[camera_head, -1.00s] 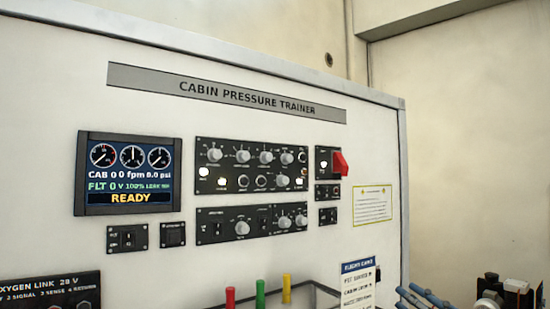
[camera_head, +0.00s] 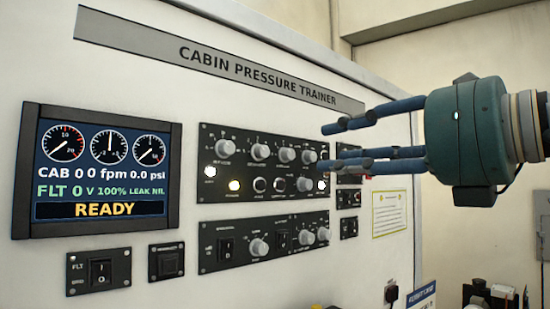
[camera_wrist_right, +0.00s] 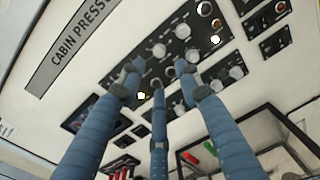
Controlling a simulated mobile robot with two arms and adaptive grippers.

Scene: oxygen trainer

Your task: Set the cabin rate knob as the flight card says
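The upper control panel (camera_head: 215,172) carries a row of grey knobs, including one at its left (camera_head: 225,147), and further controls below. The lower panel (camera_head: 208,262) carries more knobs, one near its middle (camera_head: 258,247). The knob labels are too small to read, so I cannot tell which is cabin rate. My right gripper (camera_head: 325,147) is open and empty, its blue fingers pointing left in front of the upper panel's right end. In the right wrist view its three fingers (camera_wrist_right: 160,82) spread over the panels. The flight card (camera_head: 422,297) is mostly cut off at the bottom. My left gripper is not seen.
A display (camera_head: 100,170) at left reads READY, with CAB 0 and FLT 0. A switch plate (camera_head: 98,271) sits below it. A yellowish notice (camera_head: 389,213) is on the board at right. The space before the left panels is clear.

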